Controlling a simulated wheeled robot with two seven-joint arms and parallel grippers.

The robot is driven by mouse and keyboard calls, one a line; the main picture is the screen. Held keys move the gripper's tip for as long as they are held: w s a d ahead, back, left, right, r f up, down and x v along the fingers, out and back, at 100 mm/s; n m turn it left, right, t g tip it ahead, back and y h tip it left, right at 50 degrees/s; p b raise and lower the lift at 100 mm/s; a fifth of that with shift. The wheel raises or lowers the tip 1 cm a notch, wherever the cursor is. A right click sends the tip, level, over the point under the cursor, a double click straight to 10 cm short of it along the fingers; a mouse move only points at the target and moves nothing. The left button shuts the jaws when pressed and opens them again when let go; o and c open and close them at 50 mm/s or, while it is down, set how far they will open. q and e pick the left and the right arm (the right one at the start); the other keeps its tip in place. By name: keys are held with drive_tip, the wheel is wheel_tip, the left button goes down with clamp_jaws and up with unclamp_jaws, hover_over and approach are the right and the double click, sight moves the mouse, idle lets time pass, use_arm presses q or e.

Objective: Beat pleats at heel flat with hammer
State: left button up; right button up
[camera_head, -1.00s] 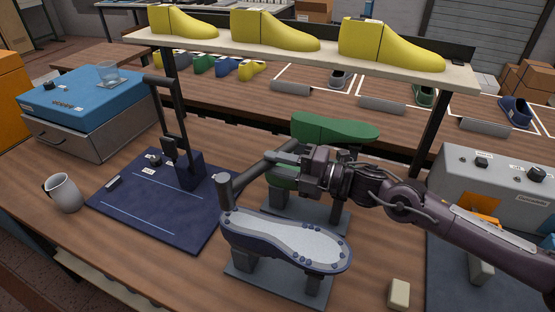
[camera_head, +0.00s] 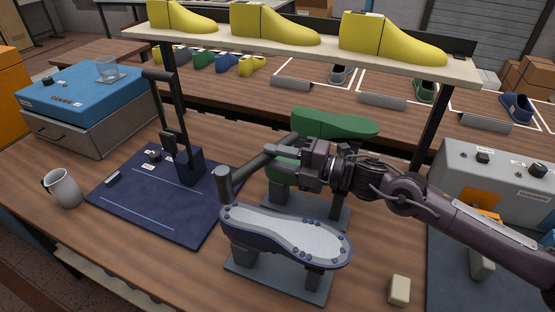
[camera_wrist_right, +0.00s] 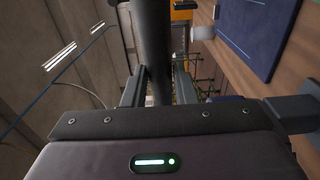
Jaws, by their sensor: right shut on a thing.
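My right gripper (camera_head: 298,152) is shut on the handle of a dark grey hammer (camera_head: 256,163). The handle also shows between the fingers in the right wrist view (camera_wrist_right: 152,40). The hammer's cylindrical head (camera_head: 224,185) stands upright over the left end of a dark blue shoe (camera_head: 290,235). Its lower face is at or just above the rim there; I cannot tell if it touches. The shoe sits sole up on a grey stand, with a pale grey sole and small blue bumps along the rim at its right end and a few at the left. My left gripper is not in view.
A green last (camera_head: 335,124) stands close behind, partly hidden by my right gripper. A dark blue mat (camera_head: 150,215) with a lever press lies to the left, a mug (camera_head: 63,188) beyond it. A beige block (camera_head: 399,290) lies front right. A shelf with yellow lasts crosses above.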

idle(0.3)
wheel_tip(320, 180, down, 4)
drive_tip(key=b, duration=0.4)
wheel_tip(320, 180, up, 7)
drive_tip(key=p, duration=0.3)
drive_tip(key=shift+f+p, duration=0.15)
drive_tip(key=shift+p, duration=0.25)
